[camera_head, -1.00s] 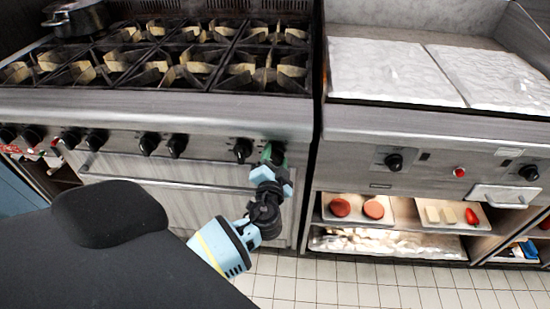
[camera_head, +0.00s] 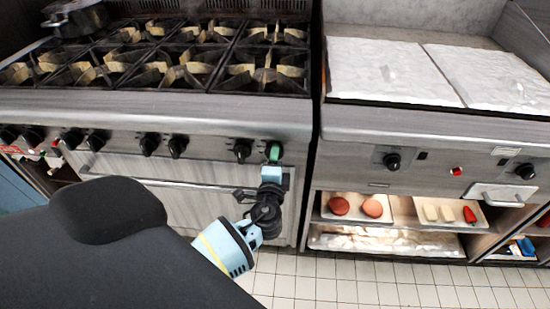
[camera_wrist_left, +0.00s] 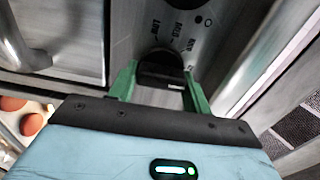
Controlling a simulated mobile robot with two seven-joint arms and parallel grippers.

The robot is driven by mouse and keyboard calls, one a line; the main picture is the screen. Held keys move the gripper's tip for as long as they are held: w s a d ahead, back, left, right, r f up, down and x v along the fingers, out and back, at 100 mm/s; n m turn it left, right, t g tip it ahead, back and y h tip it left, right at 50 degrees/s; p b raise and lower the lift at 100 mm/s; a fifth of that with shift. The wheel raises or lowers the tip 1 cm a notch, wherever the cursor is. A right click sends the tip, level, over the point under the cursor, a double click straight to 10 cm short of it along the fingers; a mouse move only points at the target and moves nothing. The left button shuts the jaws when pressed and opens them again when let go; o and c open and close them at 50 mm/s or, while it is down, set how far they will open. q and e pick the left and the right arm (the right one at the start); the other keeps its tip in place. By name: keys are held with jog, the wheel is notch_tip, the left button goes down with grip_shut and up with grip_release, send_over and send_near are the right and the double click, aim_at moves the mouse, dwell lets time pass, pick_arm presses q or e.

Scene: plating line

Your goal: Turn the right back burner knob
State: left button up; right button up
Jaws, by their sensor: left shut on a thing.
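The stove (camera_head: 200,115) has a row of black knobs along its front panel. My left gripper (camera_head: 275,153) is at the rightmost knob of this row and covers most of it in the head view. In the left wrist view, the green fingers of my left gripper (camera_wrist_left: 160,85) stand on either side of the black knob (camera_wrist_left: 162,68), shut on it. Printed marks show on the panel beside the knob. A neighbouring black knob (camera_head: 242,150) is just left of the gripper. My right gripper is not in view.
An oven door handle (camera_head: 180,184) runs below the knobs. A griddle unit (camera_head: 420,150) with its own knobs stands to the right. Trays with food (camera_head: 345,219) sit on the shelf under it. A pot (camera_head: 75,18) is at the back left of the stove.

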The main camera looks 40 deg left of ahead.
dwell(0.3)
pick_arm(q)
jog(key=shift+m, duration=0.3)
jog(key=o, duration=0.9)
jog(key=shift+b+v, duration=0.35)
jog(key=shift+v, duration=3.55)
